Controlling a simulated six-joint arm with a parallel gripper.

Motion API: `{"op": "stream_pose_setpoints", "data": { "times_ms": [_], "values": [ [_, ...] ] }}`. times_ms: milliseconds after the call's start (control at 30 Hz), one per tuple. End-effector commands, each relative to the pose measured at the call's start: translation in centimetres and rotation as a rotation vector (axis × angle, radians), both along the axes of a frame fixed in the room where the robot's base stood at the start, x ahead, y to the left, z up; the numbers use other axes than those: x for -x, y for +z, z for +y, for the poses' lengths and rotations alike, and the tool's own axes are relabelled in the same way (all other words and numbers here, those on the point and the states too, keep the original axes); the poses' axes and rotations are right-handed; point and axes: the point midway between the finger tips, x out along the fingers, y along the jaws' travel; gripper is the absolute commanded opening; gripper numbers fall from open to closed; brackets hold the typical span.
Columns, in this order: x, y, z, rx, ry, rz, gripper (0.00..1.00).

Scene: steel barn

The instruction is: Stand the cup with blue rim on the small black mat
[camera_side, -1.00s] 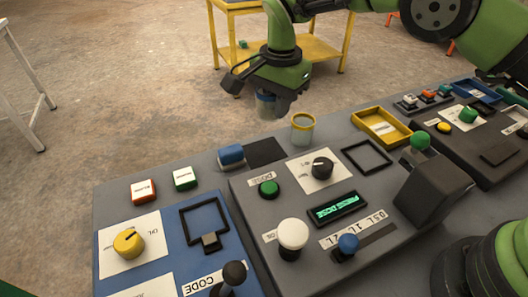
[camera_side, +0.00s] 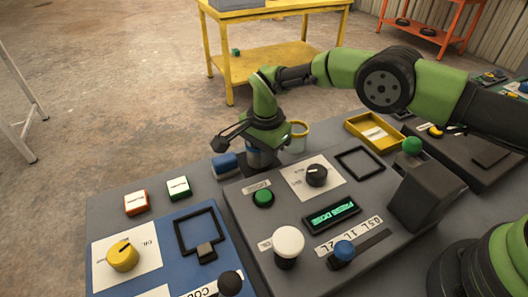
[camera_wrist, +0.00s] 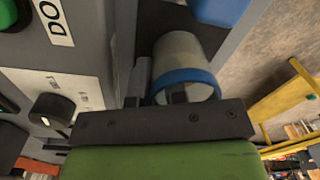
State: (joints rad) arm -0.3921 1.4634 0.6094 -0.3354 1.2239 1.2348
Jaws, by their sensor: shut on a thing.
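The cup with the blue rim (camera_wrist: 187,84) is pale and translucent and shows large in the wrist view. My gripper (camera_side: 262,152) is shut on this cup, which shows in part under the jaws in the side view (camera_side: 259,159). The small black mat (camera_wrist: 158,17) lies beyond the cup's base in the wrist view; in the side view my gripper and the cup hide most of it. The cup is over the mat, at or just above it; I cannot tell whether its base touches.
A cup with a yellow rim (camera_side: 298,136) stands close right of my gripper. A yellow tray (camera_side: 374,131) is farther right. A panel with a black dial (camera_side: 316,176) and a green button (camera_side: 263,197) is in front.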

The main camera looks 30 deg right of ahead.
Motion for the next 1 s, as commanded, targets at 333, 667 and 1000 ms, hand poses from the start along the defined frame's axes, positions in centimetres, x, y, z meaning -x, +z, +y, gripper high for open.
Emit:
{"op": "stream_pose_setpoints", "data": {
  "times_ms": [333,667,1000],
  "values": [
    [0.0,-0.3,0.0,0.000,0.001,0.001,0.38],
    [0.0,0.0,0.0,0.000,0.001,0.000,0.38],
    [0.0,5.9,0.0,-0.001,0.001,-0.004,0.38]
  ]
}}
